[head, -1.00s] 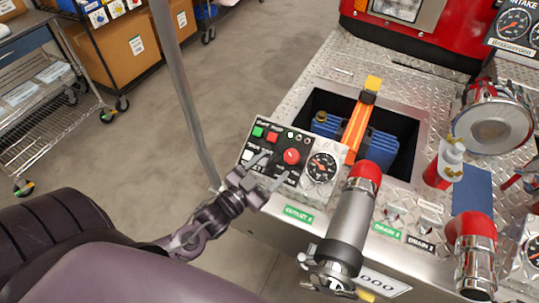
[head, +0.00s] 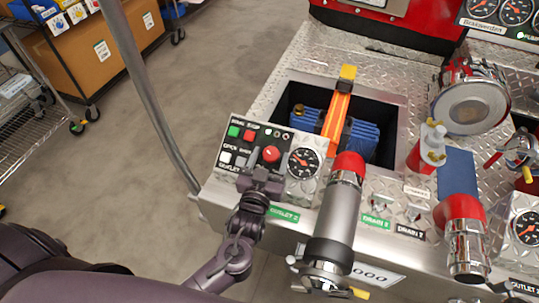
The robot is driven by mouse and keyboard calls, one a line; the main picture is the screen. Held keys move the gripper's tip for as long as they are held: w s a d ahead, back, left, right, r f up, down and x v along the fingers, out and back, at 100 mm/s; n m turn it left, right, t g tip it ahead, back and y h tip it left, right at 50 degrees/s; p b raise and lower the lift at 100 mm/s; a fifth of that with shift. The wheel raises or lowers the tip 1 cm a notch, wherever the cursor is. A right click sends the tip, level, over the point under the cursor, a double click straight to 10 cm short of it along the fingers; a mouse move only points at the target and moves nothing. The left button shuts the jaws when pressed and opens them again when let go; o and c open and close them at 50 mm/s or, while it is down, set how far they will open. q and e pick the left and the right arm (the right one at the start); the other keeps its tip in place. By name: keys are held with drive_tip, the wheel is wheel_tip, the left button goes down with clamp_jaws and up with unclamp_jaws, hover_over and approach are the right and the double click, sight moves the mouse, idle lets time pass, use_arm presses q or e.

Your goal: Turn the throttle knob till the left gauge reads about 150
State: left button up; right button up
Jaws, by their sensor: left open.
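The red round knob (head: 270,154) sits on a small black-and-white control panel (head: 228,146) at the bumper's left corner. My left gripper (head: 266,172) is open at the panel's lower edge, just below the knob in the picture. Its fingers are seen nearly end-on, and I cannot tell whether they touch the knob. My right gripper is not in view.
A silver nozzle with a red tip (head: 330,210) stands close right of the panel. An orange strap (head: 338,120) crosses an open bin with blue hose behind it. A grey pole (head: 150,95) rises left of the panel. Another gauge (head: 528,227) is at the far right.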

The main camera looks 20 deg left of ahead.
use_arm(q)
drive_tip(key=shift+w, duration=0.25)
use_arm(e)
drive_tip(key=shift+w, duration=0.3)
use_arm(q)
drive_tip(key=c, duration=1)
drive_tip(key=shift+o, duration=0.2)
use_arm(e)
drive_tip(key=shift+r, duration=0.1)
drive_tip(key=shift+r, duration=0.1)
